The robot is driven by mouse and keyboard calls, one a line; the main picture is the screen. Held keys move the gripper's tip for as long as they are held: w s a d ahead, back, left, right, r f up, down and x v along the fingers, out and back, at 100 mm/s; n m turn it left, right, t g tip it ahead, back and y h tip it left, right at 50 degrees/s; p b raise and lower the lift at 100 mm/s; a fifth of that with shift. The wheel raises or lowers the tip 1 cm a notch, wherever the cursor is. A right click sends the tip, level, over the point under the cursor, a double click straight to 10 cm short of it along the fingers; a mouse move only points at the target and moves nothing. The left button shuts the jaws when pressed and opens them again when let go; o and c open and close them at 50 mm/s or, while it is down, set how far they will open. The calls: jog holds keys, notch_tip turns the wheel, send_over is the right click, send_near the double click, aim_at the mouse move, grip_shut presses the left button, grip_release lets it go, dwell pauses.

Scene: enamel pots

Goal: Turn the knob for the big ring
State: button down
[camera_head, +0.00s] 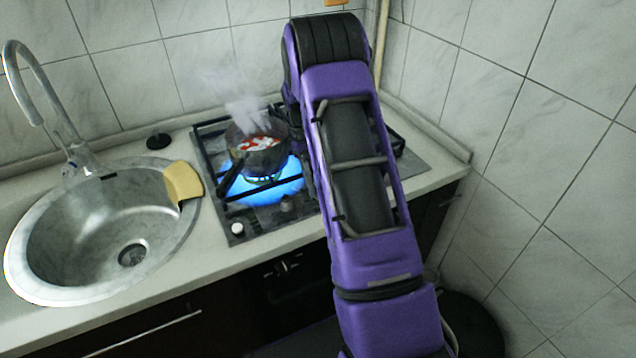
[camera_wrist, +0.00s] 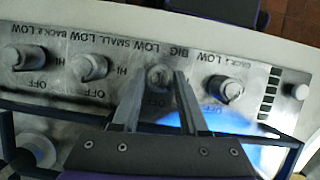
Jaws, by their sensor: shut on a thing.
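In the wrist view, my gripper (camera_wrist: 166,78) has its two fingers on either side of a round metal knob (camera_wrist: 159,77) on the control panel. It is shut on this knob. The label "BIG" appears upside down just above and right of it. Other knobs show to the left (camera_wrist: 91,67) and right (camera_wrist: 224,89), with "SMALL" and "BACK" labels nearby. In the head view, a steaming dark pot (camera_head: 259,157) with red and white contents stands over a large blue flame (camera_head: 264,187). My arm hides the gripper and held knob there.
The gas hob (camera_head: 236,219) has dark grates and a white knob (camera_head: 236,228) at its left front. A sink (camera_head: 75,240) with a yellow cloth-like item (camera_head: 183,181) on its rim lies left. Tiled walls close off the back and right.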

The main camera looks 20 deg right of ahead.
jog(key=m+y, duration=0.1)
jog(key=m, duration=0.3)
jog(key=shift+d+m+y, duration=0.15)
jog(key=shift+m+y, duration=0.15)
jog(key=shift+y, duration=0.1)
jog(key=shift+s+d+m+t+y, duration=0.1)
jog(key=shift+m+t+y, duration=0.25)
jog(key=shift+m, duration=0.95)
jog(key=shift+m+t+y, duration=0.15)
jog(key=shift+m+y, duration=0.4)
jog(key=shift+m, duration=0.75)
jog(key=shift+c, duration=2.1)
grip_release()
jog(key=v, duration=1.7)
jog(key=shift+r, duration=0.25)
